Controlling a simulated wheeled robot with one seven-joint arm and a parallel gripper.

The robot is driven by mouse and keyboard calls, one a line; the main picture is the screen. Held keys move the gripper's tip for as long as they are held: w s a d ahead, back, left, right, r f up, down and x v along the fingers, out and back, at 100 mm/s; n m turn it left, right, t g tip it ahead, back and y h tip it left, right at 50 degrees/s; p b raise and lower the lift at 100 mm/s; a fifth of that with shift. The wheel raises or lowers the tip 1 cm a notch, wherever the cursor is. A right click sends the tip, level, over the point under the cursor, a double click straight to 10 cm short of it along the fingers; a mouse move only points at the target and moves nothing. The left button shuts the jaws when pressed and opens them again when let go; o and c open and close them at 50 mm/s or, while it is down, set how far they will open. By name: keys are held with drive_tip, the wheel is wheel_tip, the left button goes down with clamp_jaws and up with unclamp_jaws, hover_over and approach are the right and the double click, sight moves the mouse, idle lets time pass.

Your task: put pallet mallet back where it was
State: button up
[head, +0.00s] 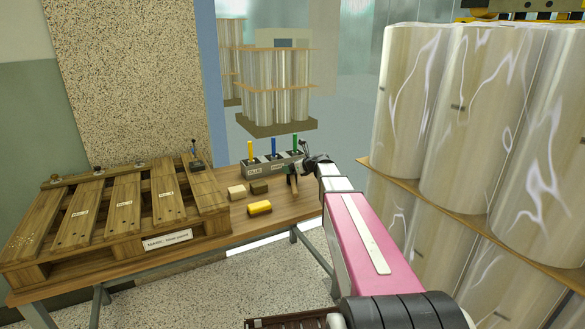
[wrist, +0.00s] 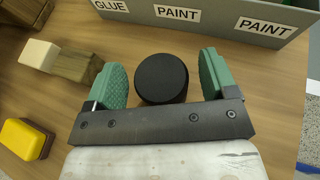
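In the wrist view, a round black thing (wrist: 161,78), likely the mallet's head seen end-on, lies between the two green fingers of my gripper (wrist: 165,82). Narrow gaps show on both sides of it, so the fingers are open around it and apart from it. In the head view, my gripper (head: 292,172) is over the right end of the wooden table, just in front of the grey labelled box. A brownish upright piece (head: 294,187) shows below the fingers; I cannot tell for sure whether it is the mallet's handle. The rest of the mallet is hidden.
The grey box (head: 256,171), with glue and paint labels, holds yellow, blue and green sticks. A wooden pallet (head: 115,212) fills the table's left. Wrapped rolls (head: 478,115) stand right.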

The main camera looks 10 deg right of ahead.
drive_tip(key=shift+s+r, duration=0.15)
drive_tip(key=shift+r, duration=0.1)
drive_tip(key=v, duration=1.1)
drive_tip(key=shift+s+d, duration=0.2)
drive_tip(key=shift+d, duration=0.1)
idle(0.8)
